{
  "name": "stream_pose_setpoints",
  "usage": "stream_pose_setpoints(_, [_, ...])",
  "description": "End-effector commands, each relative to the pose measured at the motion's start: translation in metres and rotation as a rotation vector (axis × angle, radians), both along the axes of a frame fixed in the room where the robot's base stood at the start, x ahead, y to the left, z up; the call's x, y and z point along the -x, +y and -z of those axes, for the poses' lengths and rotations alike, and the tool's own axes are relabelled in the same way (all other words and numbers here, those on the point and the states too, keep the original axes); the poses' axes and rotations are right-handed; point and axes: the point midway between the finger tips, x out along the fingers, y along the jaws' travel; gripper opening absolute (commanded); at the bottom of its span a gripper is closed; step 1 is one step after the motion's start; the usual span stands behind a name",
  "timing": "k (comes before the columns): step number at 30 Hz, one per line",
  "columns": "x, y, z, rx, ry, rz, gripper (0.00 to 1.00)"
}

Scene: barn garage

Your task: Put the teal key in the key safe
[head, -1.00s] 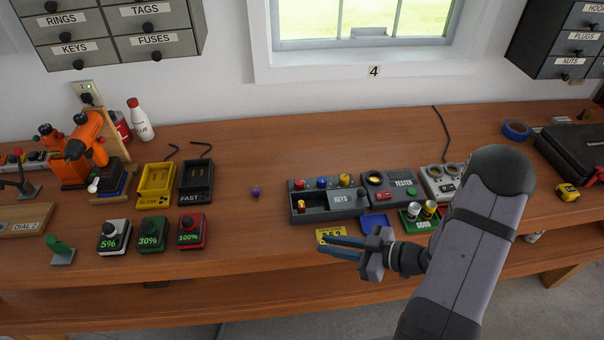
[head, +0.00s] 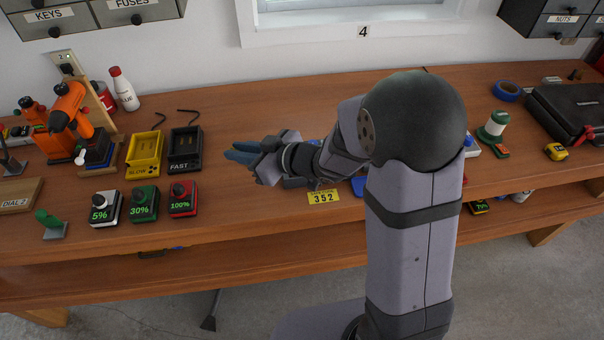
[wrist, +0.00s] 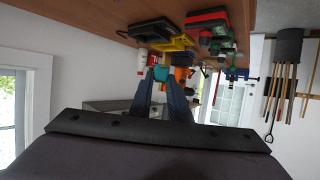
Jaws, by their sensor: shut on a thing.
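My gripper (head: 232,153) is shut and reaches left over the middle of the bench. In the wrist view a small teal piece, seemingly the teal key (wrist: 161,74), sits between the fingertips (wrist: 162,78). The key is not discernible in the head view. The grey box marked KEYS in the earlier head view, seemingly the key safe (head: 292,183), is now mostly hidden behind my gripper and arm; only a bit of its dark edge shows.
A yellow tag reading 352 (head: 323,197) lies at the bench front. A yellow SLOW charger (head: 144,155) and a black FAST charger (head: 184,150) stand left of my gripper. Percent-marked blocks, including a red one (head: 182,198), stand in front of them. Free bench lies between.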

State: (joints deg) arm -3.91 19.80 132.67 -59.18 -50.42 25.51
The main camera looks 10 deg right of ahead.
Motion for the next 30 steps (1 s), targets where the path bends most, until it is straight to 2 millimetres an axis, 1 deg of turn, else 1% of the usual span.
stream_pose_setpoints(3, [-0.02, -0.026, -0.005, 0.0, 0.0, 0.161, 0.0])
stream_pose_setpoints(7, [-0.035, -0.057, -0.003, 0.002, 0.003, 0.321, 0.0])
stream_pose_setpoints(12, [-0.046, -0.096, 0.007, 0.003, 0.005, 0.504, 0.0])
stream_pose_setpoints(18, [-0.049, -0.136, 0.019, 0.004, 0.004, 0.69, 0.0])
stream_pose_setpoints(21, [-0.049, -0.153, 0.024, 0.003, 0.002, 0.765, 0.0])
stream_pose_setpoints(24, [-0.048, -0.165, 0.028, 0.004, 0.002, 0.821, 0.0])
stream_pose_setpoints(27, [-0.047, -0.173, 0.031, 0.003, 0.002, 0.859, 0.0])
stream_pose_setpoints(30, [-0.046, -0.177, 0.035, 0.004, 0.002, 0.874, 0.0])
